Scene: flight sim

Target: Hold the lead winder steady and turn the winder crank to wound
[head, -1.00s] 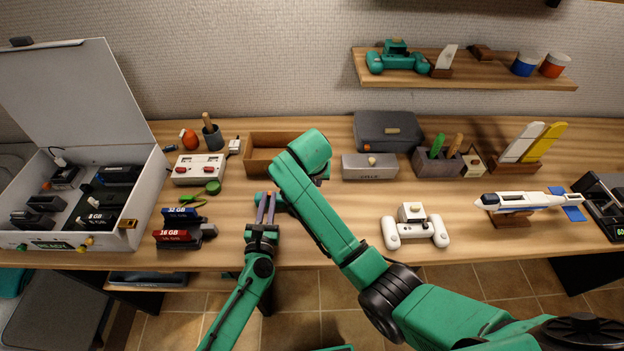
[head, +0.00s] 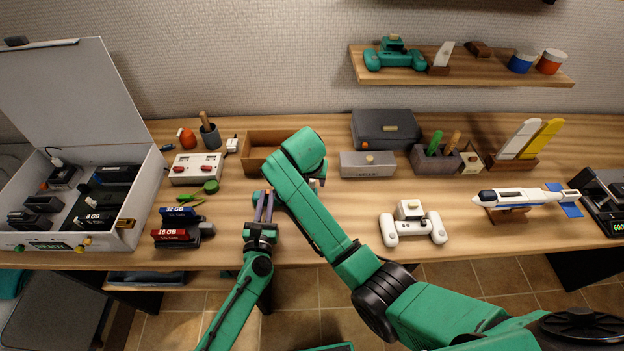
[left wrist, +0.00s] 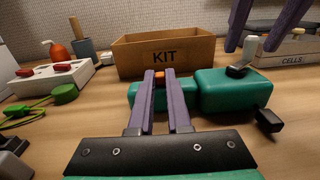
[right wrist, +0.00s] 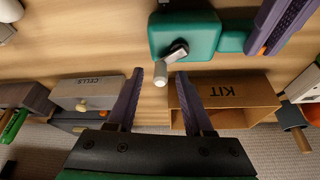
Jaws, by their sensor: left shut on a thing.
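The lead winder is a green two-part body (left wrist: 235,92) on the table, mostly hidden behind my right arm in the head view. On top is the winder crank, a dark pivot with a short metal arm and a pale knob (right wrist: 160,74); the knob also shows in the left wrist view (left wrist: 250,45). My left gripper (head: 264,194) is shut on the smaller part of the winder, with an orange bit between its fingertips (left wrist: 159,75). My right gripper (right wrist: 160,78) is open, its fingertips on either side of the knob with gaps visible.
The wooden KIT box (left wrist: 165,54) stands just behind the winder. A grey CELLS box (head: 368,165) is to its right. The white switch box (head: 195,168) and green magnifier-like item (head: 210,187) lie left. A white controller-like device (head: 412,228) sits front right.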

